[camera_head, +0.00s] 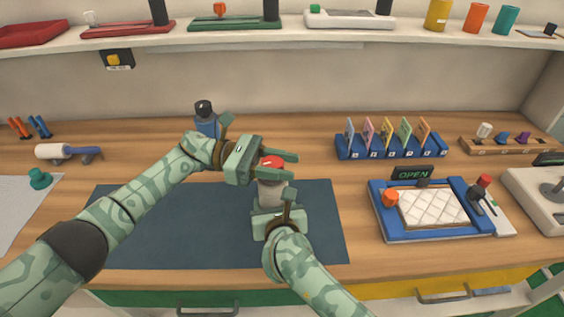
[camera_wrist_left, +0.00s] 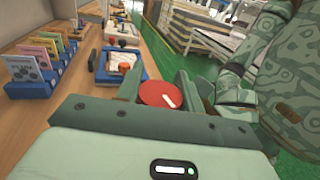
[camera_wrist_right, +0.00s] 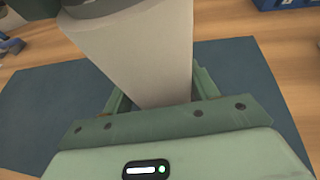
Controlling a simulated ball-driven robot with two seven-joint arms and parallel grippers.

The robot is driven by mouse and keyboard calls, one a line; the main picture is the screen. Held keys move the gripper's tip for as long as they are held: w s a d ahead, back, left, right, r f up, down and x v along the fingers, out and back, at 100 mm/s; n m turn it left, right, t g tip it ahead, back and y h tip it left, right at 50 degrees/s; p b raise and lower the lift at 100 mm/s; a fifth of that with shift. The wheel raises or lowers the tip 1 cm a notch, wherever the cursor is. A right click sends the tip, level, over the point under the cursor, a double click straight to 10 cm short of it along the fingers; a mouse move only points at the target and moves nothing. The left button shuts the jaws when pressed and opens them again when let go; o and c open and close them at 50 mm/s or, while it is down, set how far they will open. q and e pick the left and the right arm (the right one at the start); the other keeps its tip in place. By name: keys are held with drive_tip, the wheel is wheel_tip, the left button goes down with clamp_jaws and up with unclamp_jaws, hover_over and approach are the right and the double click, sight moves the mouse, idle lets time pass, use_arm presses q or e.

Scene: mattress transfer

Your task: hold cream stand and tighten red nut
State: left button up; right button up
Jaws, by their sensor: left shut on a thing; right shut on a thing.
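The red nut (camera_head: 271,162) sits on top of the cream stand (camera_head: 271,190) on the dark blue mat. My left gripper (camera_head: 280,164) reaches in from the left at the height of the nut. In the left wrist view the red nut (camera_wrist_left: 161,94) with a white mark lies between the left fingers, which are shut on it. My right gripper (camera_head: 273,205) is lower, at the near side of the stand. In the right wrist view the cream stand (camera_wrist_right: 140,55) rises between the right fingers, which are shut on it. The stand's lower part is hidden by the right gripper.
The mat (camera_head: 325,235) is otherwise clear. A blue card rack (camera_head: 390,150) and a blue tray with a white quilted pad (camera_head: 432,207) stand to the right. A dark-capped blue bottle (camera_head: 205,118) stands behind the left gripper. A shelf (camera_head: 250,42) runs above.

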use_arm(q)
drive_tip(key=shift+f+m+g+y, duration=0.1)
drive_tip(key=shift+m+g+y, duration=0.3)
drive_tip(key=shift+m+g, duration=0.45)
drive_tip(key=shift+s+g, duration=0.1)
drive_tip(key=shift+g, duration=0.25)
drive_tip(key=shift+a, duration=0.15)
drive_tip(key=o, duration=1)
